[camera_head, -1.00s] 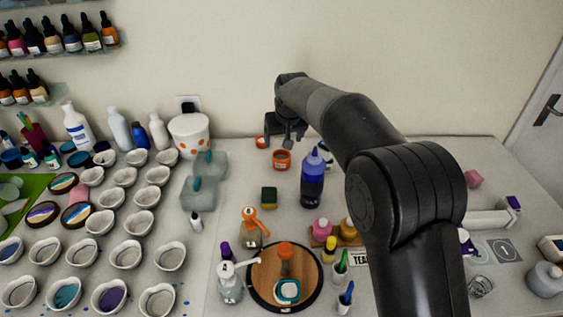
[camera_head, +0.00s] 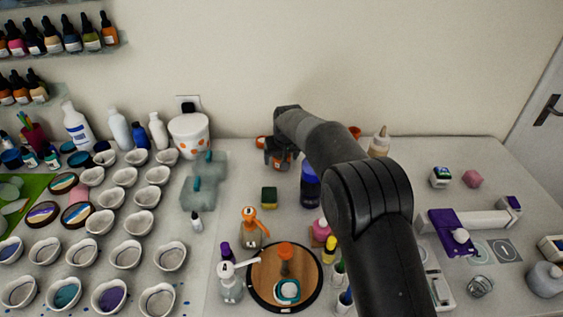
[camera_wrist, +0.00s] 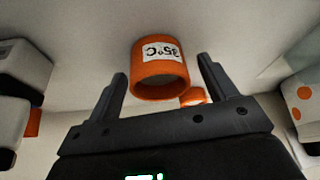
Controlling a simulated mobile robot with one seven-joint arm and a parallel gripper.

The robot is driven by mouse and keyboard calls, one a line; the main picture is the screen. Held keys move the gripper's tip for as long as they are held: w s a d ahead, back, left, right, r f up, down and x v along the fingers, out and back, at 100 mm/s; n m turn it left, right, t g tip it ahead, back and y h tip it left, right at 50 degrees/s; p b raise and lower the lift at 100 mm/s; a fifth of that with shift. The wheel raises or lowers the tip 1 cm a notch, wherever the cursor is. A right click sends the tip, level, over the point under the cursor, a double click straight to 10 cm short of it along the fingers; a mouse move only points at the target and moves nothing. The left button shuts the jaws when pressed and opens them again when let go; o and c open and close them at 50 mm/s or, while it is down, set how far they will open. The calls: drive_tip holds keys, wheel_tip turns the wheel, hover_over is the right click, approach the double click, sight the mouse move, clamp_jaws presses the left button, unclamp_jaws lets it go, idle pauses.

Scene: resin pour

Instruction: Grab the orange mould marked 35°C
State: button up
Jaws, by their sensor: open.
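The orange mould (camera_wrist: 160,72) marked 35°C is a small round cup with a white label, and the label reads upside down in the wrist view. It stands ahead of my open gripper (camera_wrist: 164,85), roughly centred between the two fingers. In the head view my gripper (camera_head: 281,153) is near the back of the table, over the orange mould (camera_head: 280,163), which it partly covers. I cannot tell whether the fingers touch the mould.
A second orange mould (camera_wrist: 194,96) is behind it; it also shows at the back in the head view (camera_head: 261,142). A blue bottle (camera_head: 310,186) stands close on the right. A green-yellow sponge (camera_head: 269,197) lies in front. A white pot with orange dots (camera_head: 190,136) stands left.

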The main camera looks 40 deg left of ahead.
drive_tip(key=c, duration=1.1)
drive_tip(key=shift+r, duration=0.1)
drive_tip(key=shift+r, duration=0.1)
